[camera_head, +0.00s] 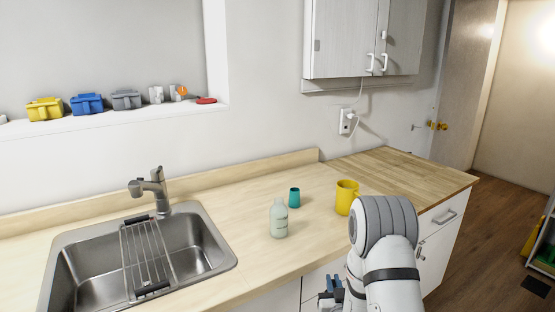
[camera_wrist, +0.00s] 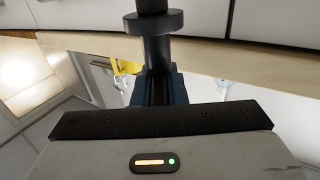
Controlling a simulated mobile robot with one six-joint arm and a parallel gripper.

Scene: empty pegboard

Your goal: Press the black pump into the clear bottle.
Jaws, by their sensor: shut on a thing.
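The clear bottle (camera_head: 279,220) stands upright on the wooden counter, right of the sink. Its top carries no black pump. My gripper (camera_wrist: 159,88) has blue fingers shut on the black pump (camera_wrist: 154,42), whose dark stem and round collar extend beyond the fingers. In the head view my gripper (camera_head: 331,291) is low in front of the counter edge, right of and nearer than the bottle, apart from it. The pump cannot be clearly made out there.
A teal cup (camera_head: 294,197) stands just behind the bottle, and a yellow mug (camera_head: 346,197) stands to its right, near my arm. The steel sink (camera_head: 215,262) with a faucet (camera_head: 157,188) is on the left. The counter's right part is clear.

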